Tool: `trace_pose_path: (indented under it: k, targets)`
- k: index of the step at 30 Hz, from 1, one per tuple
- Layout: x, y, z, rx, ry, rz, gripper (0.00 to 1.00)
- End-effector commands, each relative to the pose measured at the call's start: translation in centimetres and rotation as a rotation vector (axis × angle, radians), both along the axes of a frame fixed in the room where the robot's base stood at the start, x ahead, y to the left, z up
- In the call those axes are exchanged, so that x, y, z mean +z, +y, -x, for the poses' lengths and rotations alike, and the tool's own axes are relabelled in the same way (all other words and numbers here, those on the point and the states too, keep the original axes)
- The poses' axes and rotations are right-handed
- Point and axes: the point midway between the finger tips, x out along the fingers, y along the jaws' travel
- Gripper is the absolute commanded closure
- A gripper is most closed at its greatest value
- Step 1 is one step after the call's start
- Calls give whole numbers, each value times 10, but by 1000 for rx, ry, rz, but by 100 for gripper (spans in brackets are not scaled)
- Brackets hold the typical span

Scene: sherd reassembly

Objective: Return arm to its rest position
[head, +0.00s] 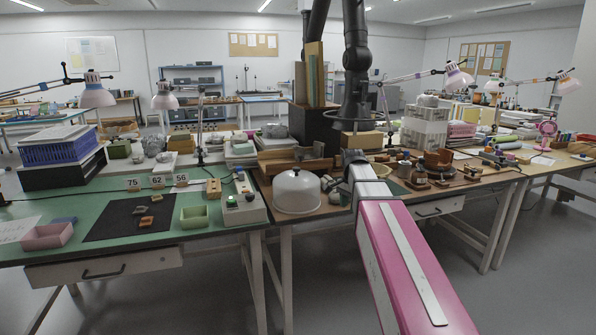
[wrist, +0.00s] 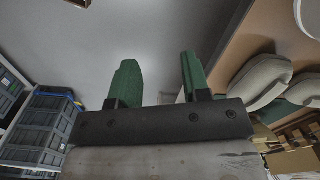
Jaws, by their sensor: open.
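My gripper (wrist: 156,68) shows in the wrist view with two green fingers apart and nothing between them. It points over a plain grey surface, away from the work items. In the head view my pink arm link (head: 410,265) reaches from the bottom edge up toward the middle of the tables; I cannot make out the gripper there.
A white dome (head: 297,190) and a control box (head: 240,208) stand left of my arm. A brown pot (head: 437,160) and small pieces crowd the right table. Lamps (head: 96,92) overhang the tables. In the wrist view, stacked dark crates (wrist: 45,125) are at left.

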Motion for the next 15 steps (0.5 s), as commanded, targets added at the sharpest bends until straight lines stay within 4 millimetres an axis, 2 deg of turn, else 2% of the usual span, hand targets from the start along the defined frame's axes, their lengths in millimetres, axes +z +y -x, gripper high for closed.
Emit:
trace_pose_path:
  k: [1,6,15]
  targets:
    - [-18,0,12,43,4,-1,57]
    - [-79,0,42,231,5,0,57]
    - [-172,0,104,568,3,1,57]
